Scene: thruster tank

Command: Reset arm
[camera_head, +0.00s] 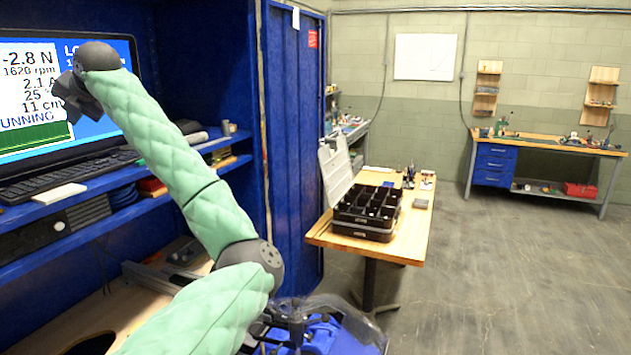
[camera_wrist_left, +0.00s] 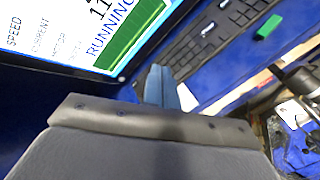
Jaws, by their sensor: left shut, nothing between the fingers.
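My left arm, in green quilted sleeves, rises from the bottom of the head view toward the upper left. My left gripper (camera_head: 76,97) is dark and is held up in front of the monitor (camera_head: 98,138). In the left wrist view its fingers (camera_wrist_left: 163,88) are together with nothing between them, above the blue shelf. The monitor (camera_wrist_left: 90,35) shows large there, with the keyboard (camera_wrist_left: 222,35) to its right. My right gripper is in neither view.
The keyboard (camera_head: 70,172) lies on the blue shelf below the monitor. A blue cabinet wall (camera_head: 292,130) stands right of the arm. Beyond it, a wooden table (camera_head: 413,232) holds an open black organizer case (camera_head: 366,211). Open floor (camera_head: 500,270) lies at right.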

